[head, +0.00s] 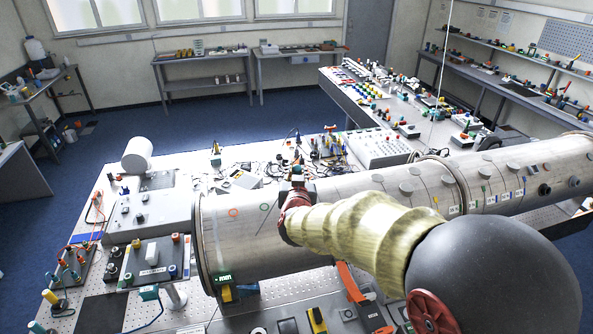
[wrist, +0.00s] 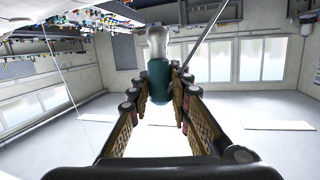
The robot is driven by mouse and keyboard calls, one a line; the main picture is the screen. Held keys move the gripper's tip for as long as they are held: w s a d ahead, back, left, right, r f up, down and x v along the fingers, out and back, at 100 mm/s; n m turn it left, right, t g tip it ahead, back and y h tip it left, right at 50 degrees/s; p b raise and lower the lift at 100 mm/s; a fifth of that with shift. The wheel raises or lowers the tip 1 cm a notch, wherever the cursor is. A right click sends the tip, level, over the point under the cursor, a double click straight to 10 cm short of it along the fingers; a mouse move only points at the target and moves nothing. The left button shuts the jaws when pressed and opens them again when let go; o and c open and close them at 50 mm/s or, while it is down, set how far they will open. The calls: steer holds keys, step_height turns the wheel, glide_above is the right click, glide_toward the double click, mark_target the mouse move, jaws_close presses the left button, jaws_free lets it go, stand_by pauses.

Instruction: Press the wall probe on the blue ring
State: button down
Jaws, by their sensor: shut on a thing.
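My gripper (wrist: 158,100) is shut on the wall probe (wrist: 159,75) in the wrist view. The probe has a teal grip and a pale, rounded end pointing away from my wrist. In the head view, my gripper (head: 297,184) is small and partly hidden by my arm, above the near part of the big grey pipe (head: 330,193). An orange-red ring (head: 232,213) and a green ring (head: 264,208) are drawn on the pipe, left of my gripper. I see no blue ring; my arm covers part of the pipe. I cannot tell whether the probe touches it.
The pipe runs right past flanges, round studs and small coloured labels (head: 501,197). Left of it are a grey instrument box (head: 147,215) and terminal blocks. Cables and small parts crowd the bench behind. A dark cord (wrist: 199,42) runs beside the probe.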

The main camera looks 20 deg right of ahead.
steer(key=shift+f, duration=0.1)
steer(key=shift+w+f+b, duration=0.25)
steer(key=shift+f+b, duration=0.95)
steer(key=shift+f, duration=0.1)
steer(key=shift+w+f+b, duration=0.2)
steer(key=shift+f+b, duration=1)
steer(key=shift+f, duration=0.05)
steer(key=shift+w+f+b, duration=0.15)
steer(key=shift+f+b, duration=0.6)
steer(key=shift+f, duration=0.05)
steer(key=shift+w+f+b, duration=0.1)
steer(key=shift+f+b, duration=0.6)
steer(key=shift+f, duration=0.05)
stand_by(0.5)
steer(key=shift+r, duration=0.1)
steer(key=shift+s+r+p, duration=0.2)
steer(key=shift+r+p, duration=0.5)
steer(key=shift+r, duration=0.3)
steer(key=shift+s+r+p, duration=0.15)
steer(key=shift+r+p, duration=0.6)
steer(key=shift+r, duration=0.2)
steer(key=shift+s+r+p, duration=0.2)
steer(key=shift+r+p, duration=0.5)
steer(key=shift+r, duration=0.3)
steer(key=shift+f, duration=0.1)
